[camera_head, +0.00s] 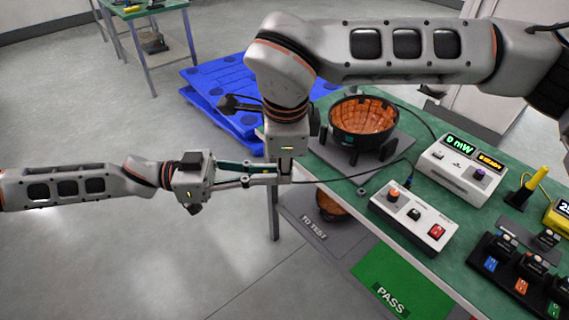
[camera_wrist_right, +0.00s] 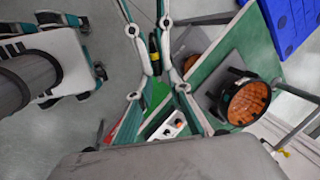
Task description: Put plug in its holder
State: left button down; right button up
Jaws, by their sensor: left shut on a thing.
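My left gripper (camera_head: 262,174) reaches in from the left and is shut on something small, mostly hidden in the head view. A thin black cable runs from near the grippers to the table. Black holders (camera_head: 497,248) with coloured labels stand at the table's lower right; I cannot tell which is the plug's.
The green table (camera_head: 335,165) bears a black bowl fixture with an orange inside (camera_head: 364,124), a meter box (camera_head: 462,168), a switch box (camera_head: 414,217) and a yellow-handled tool (camera_head: 531,186). Blue pallets (camera_head: 215,78) lie behind. Grey TO TEST and green PASS areas are in front.

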pick_arm(q)
jog(key=c, duration=2)
grip_release()
jog(key=shift+c, duration=0.2)
